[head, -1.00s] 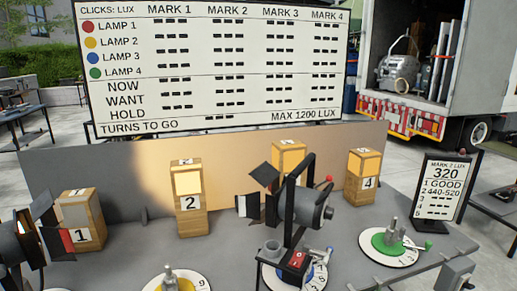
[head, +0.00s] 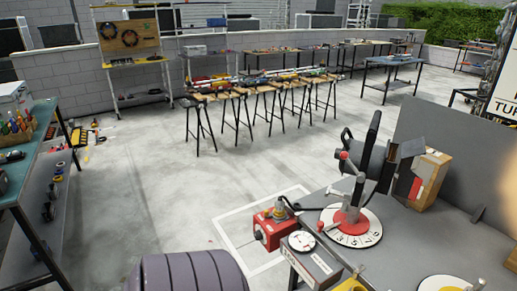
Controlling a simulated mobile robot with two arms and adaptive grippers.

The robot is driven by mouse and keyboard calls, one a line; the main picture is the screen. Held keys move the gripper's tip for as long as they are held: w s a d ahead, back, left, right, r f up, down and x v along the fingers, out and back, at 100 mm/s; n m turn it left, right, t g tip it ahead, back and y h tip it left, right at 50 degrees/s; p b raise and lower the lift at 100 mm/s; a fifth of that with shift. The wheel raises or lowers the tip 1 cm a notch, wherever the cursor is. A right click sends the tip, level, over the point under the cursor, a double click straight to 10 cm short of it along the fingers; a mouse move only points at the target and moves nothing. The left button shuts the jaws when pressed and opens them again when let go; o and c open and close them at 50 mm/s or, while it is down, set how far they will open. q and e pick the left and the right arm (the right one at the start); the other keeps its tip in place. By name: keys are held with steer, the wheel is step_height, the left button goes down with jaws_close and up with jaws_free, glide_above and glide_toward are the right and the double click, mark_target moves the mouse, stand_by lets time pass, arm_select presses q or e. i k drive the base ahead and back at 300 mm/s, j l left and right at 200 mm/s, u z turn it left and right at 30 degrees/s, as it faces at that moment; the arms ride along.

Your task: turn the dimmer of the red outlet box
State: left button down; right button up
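A red outlet box (head: 272,229) is at the near left corner of the grey table in the head view. A yellowish, metallic knob-like part stands on its top; I cannot tell for sure whether this is the dimmer. Neither of my grippers is in view.
A teal workbench (head: 40,150) is at the left. Open concrete floor (head: 160,190) lies between.

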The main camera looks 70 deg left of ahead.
mark_target(257, 235)
steer(key=u, duration=2)
